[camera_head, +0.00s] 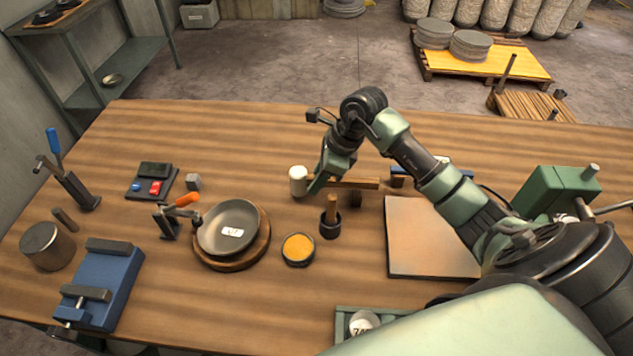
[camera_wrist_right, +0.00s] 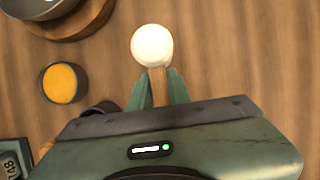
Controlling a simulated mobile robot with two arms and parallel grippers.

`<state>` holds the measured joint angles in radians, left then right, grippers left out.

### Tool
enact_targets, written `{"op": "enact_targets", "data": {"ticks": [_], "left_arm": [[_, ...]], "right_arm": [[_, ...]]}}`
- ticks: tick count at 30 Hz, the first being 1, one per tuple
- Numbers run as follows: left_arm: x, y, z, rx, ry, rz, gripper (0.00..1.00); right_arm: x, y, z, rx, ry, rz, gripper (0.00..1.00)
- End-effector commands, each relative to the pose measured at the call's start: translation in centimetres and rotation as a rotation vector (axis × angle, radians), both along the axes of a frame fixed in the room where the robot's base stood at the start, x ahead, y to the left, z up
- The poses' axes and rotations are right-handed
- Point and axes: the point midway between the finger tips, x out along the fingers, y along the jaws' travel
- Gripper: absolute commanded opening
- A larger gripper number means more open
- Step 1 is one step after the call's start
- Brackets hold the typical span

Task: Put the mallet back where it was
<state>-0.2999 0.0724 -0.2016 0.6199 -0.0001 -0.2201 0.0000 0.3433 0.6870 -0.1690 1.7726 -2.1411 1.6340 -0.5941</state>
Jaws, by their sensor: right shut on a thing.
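The mallet has a white head (camera_head: 298,180) and a wooden handle (camera_head: 358,183) that points right in the head view. My right gripper (camera_head: 316,185) is shut on the handle close behind the head. In the right wrist view the white head (camera_wrist_right: 152,44) sticks out beyond the fingers (camera_wrist_right: 157,88), with the handle between them. My left gripper is not in view.
A grey bowl (camera_head: 222,222) sits on a round wooden base (camera_head: 263,245). A cup of orange stuff (camera_head: 298,249) and a dark holder with a wooden stick (camera_head: 330,222) stand nearby. A flat tan board (camera_head: 420,240) lies right. The far table strip (camera_head: 230,125) is clear.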

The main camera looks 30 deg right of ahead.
Motion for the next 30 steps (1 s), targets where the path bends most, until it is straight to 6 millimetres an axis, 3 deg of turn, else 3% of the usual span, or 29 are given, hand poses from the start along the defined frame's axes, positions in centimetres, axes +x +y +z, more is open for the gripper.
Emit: {"op": "enact_targets", "data": {"ticks": [3,14,15,16,30], "left_arm": [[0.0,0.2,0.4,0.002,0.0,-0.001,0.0],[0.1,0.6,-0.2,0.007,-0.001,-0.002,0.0],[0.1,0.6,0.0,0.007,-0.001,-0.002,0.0],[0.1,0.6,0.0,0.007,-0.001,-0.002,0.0],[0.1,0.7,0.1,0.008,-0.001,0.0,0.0]], "right_arm": [[0.0,0.0,-1.2,0.002,-0.001,-0.001,0.0],[0.0,0.0,-1.8,0.0,-0.003,0.001,0.0],[0.0,0.0,-1.7,0.0,-0.002,0.001,0.29],[0.0,0.0,-1.7,0.0,-0.002,0.001,0.37],[-0.1,-0.3,-0.8,-0.002,-0.003,0.0,0.4]]}}
